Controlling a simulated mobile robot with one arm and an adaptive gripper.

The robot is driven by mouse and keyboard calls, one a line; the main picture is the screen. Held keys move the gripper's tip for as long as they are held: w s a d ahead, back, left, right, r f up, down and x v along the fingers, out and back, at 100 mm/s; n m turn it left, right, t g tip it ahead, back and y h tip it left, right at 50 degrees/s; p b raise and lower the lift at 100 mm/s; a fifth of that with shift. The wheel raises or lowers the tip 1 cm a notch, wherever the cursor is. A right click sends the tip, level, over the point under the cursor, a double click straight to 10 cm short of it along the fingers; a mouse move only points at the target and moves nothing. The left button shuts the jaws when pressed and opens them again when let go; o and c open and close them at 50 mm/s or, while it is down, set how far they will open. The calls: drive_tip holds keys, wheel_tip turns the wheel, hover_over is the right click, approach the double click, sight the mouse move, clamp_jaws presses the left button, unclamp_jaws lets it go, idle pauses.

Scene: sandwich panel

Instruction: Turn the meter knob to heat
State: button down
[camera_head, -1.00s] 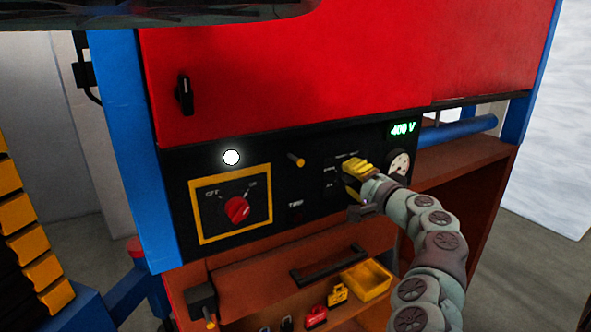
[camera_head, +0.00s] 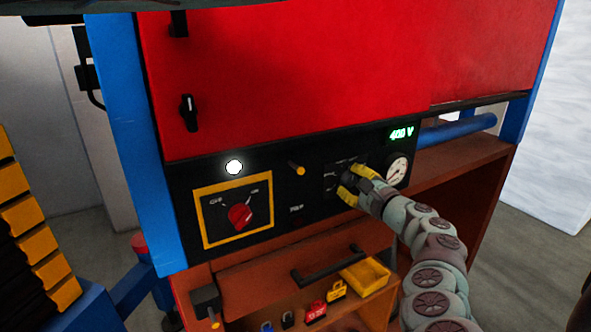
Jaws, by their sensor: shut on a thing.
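My gripper (camera_head: 350,182) is at the right part of the black control panel (camera_head: 285,222), with its yellow fingertips pressed against the panel face. It is shut on the meter knob, a small dark knob mostly hidden between the fingers. The panel markings around the knob are partly covered and too small to read, so I cannot tell the knob's setting. A round gauge (camera_head: 397,170) is just right of my gripper. The green display (camera_head: 401,134) above it is lit and seems to read about 400 V.
A red rotary switch (camera_head: 240,215) sits in a yellow frame at the left of the panel.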

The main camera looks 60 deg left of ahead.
sight(352, 182)
drive_tip(key=shift+w+f+m+p, duration=0.1)
drive_tip(key=shift+m+p, duration=0.2)
drive_tip(key=shift+m, duration=0.6)
drive_tip(key=c, duration=0.5)
unclamp_jaws()
drive_tip(key=shift+c, duration=0.2)
drive_tip(key=shift+d+r, duration=0.1)
drive_tip(key=shift+r, duration=0.1)
drive_tip(key=shift+d, duration=0.5)
drive_tip(key=shift+s+d+f, duration=0.15)
drive_tip(key=shift+s+d, duration=0.05)
drive_tip(key=shift+d, duration=0.8)
drive_tip(key=d, duration=0.8)
drive_tip(key=shift+s+d, duration=0.35)
drive_tip(key=shift+d, duration=0.05)
